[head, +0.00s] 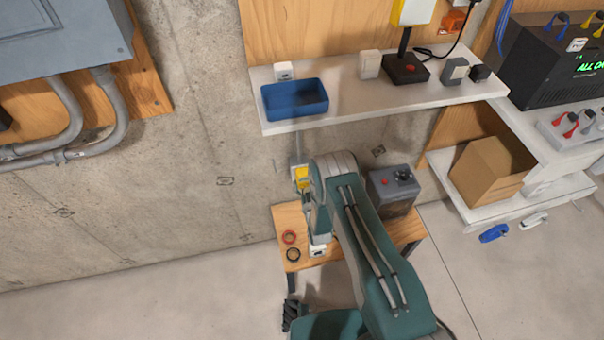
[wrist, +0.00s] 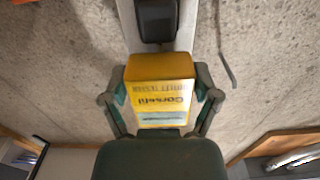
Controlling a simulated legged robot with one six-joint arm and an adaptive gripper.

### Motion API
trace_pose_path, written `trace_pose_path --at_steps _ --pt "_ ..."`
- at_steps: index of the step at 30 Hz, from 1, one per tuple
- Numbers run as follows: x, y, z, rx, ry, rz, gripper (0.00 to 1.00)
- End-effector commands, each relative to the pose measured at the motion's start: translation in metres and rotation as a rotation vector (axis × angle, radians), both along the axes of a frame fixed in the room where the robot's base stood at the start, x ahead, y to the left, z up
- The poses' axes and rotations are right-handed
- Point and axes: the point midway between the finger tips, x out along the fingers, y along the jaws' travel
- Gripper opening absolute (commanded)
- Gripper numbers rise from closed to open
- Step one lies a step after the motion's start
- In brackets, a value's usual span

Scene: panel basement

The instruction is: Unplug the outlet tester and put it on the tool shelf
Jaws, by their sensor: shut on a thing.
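The outlet tester (wrist: 160,92) is a yellow block with a printed label that reads upside down in the wrist view. My gripper (wrist: 159,84) is shut on it, one finger on each side. In the head view the yellow tester (head: 302,174) shows beside my arm, below the white shelf (head: 400,104) and close to the concrete wall. A dark box (wrist: 157,20) on a grey vertical strip lies just beyond the tester. I cannot tell whether the tester is still plugged in. The tester's far face is hidden.
A blue tray (head: 295,99), a black box with a red button (head: 405,70) and small plugs are on the white shelf. Below is a wooden table (head: 290,222) with a grey box (head: 393,190) and rings. A cardboard box (head: 492,170) stands right. The shelf's front middle is clear.

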Motion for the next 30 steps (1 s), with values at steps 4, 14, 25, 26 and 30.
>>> trace_pose_path --at_steps 4,14,25,26,30 --pt "-0.005 -0.001 0.000 0.000 0.000 0.000 0.18" --pt "-0.016 -0.004 0.000 0.000 0.000 0.000 0.18" --pt "-0.028 -0.008 0.000 0.000 0.000 0.000 0.18" --pt "-0.029 -0.008 0.000 0.000 0.000 0.000 0.18" --pt "-0.034 -0.009 0.000 0.000 0.001 0.000 0.18"
